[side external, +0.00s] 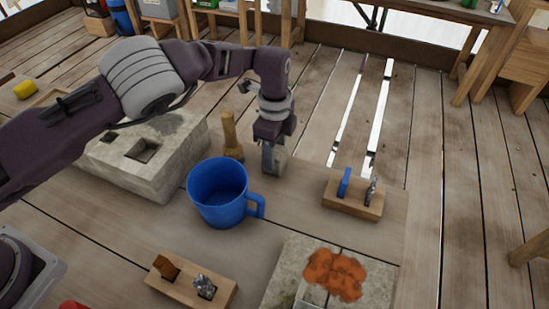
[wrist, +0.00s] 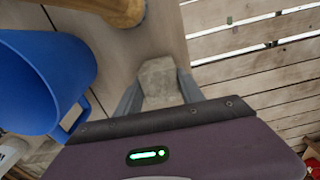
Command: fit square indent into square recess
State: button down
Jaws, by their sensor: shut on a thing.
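A pale grey stone piece (side external: 281,157) is between the fingers of my gripper (side external: 271,157), low over the plank table to the right of the blue mug. In the wrist view the stone piece (wrist: 160,80) shows its flat, angular top between the two fingers (wrist: 159,95). My gripper is shut on it. Its underside is hidden, and I cannot tell whether it touches the table. A large stone block (side external: 160,180) stands at the left, with a square recess (side external: 143,150) in its top and another opening (side external: 112,138) beside it, partly behind my arm.
A blue mug (side external: 218,192) stands between the block and my gripper, close in the wrist view (wrist: 40,80). A wooden mallet-like tool (side external: 230,138) stands behind it. Wooden holders with small tools sit at right (side external: 352,197) and front (side external: 190,283). A stone slab (side external: 290,270) bears orange material.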

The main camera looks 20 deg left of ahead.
notch_tip(320, 180, up, 18)
jog(key=s+a+r+n, duration=0.1)
jog(key=s+a+n, duration=0.3)
jog(key=a+n, duration=0.5)
jog(key=s+a+n, duration=0.3)
jog(key=a+n, duration=0.3)
jog(key=a, duration=0.8)
jog(key=s+a+f+n, duration=0.2)
jog(key=s+a+n, duration=0.1)
jog(key=s, duration=0.3)
jog(key=shift+n, duration=0.3)
jog(key=f, duration=0.9)
jog(key=shift+s+a+f, duration=0.2)
jog(key=shift+s+f, duration=0.15)
jog(key=shift+s, duration=0.05)
